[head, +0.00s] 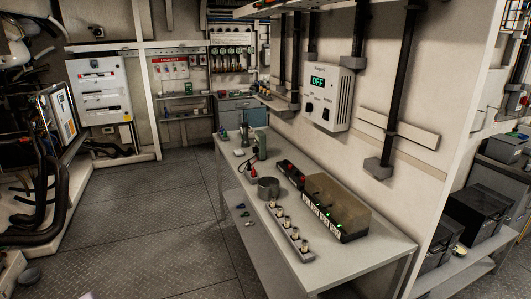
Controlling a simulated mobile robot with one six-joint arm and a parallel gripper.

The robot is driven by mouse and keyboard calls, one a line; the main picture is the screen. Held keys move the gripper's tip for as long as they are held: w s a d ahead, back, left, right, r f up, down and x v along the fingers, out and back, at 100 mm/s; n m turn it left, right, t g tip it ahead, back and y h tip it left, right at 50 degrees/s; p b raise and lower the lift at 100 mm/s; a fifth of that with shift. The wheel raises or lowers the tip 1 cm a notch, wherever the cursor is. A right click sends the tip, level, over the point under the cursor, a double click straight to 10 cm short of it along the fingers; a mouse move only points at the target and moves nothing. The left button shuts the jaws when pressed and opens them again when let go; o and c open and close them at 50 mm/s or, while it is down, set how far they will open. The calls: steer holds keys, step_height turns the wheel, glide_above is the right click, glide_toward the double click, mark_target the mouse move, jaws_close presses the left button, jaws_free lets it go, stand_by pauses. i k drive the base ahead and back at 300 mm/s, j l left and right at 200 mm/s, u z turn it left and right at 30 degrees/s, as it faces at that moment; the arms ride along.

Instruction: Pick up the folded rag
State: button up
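I cannot make out a folded rag for certain in the head view. A small pale flat item (240,152) lies toward the far end of the long grey bench (365,256), but it is too small to identify. My gripper is not in view.
A wall unit reading OFF (322,92) hangs above. Dark hoses (45,205) line the left. The patterned floor (150,215) between is clear.

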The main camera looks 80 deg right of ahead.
mark_target(239, 152)
steer(key=i+l+z, duration=1)
steer(key=i+z, duration=0.7)
steer(key=i+j+z, duration=0.25)
steer(key=i+z, duration=0.15)
steer(key=i, duration=0.2)
steer(key=i+l+z, duration=0.25)
steer(key=i, duration=0.55)
steer(key=i+z, duration=0.3)
steer(key=i, duration=0.5)
